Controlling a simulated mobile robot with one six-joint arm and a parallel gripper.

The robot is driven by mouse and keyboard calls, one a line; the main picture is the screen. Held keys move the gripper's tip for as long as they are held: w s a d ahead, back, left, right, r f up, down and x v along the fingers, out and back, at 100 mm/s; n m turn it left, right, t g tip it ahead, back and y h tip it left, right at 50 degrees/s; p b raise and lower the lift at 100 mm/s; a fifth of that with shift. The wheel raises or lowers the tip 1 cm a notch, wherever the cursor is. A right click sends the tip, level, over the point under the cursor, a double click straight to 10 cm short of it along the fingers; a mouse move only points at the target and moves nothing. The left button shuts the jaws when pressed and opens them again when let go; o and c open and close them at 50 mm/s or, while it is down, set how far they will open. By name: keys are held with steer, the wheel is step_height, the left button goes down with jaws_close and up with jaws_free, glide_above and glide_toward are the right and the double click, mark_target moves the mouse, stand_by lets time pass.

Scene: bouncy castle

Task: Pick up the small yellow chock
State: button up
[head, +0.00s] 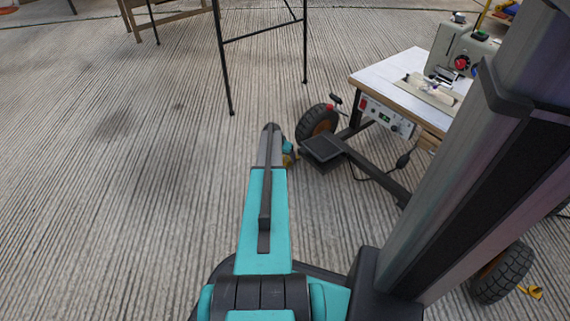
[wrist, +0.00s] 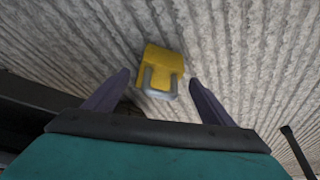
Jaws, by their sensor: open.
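The small yellow chock (wrist: 163,62) lies on the ribbed floor in the wrist view, with a grey looped handle on its near side. My gripper (wrist: 159,80) is open, with one purple finger on each side below the chock. The chock's handle shows between the fingertips, and its body is beyond them. I see no finger touching it. In the head view my teal arm reaches toward the wheel, and the gripper is mostly hidden behind it. A bit of yellow shows there beside the arm's end, too small to tell what it is.
A wheeled sewing table (head: 375,84) stands to the right, with a sewing machine (head: 466,52) on top. Its wheel (head: 317,121) and black pedal (head: 323,148) are close to my arm's end. Another yellow piece (head: 530,291) lies by the right wheel (head: 500,273).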

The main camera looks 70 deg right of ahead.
steer(key=shift+c, duration=0.3)
steer(key=c, duration=1.9)
steer(key=shift+r, duration=0.1)
steer(key=shift+r, duration=0.1)
steer(key=shift+r+p, duration=0.65)
steer(key=shift+r, duration=0.15)
steer(key=shift+r+p, duration=0.6)
steer(key=shift+r, duration=0.35)
steer(key=s+a+r+p, duration=0.1)
steer(key=s+a+p, duration=0.3)
steer(key=a, duration=1)
steer(key=shift+s+a+p, duration=0.3)
steer(key=shift+s+a, duration=0.05)
steer(key=shift+s, duration=0.85)
steer(key=shift+r, duration=0.1)
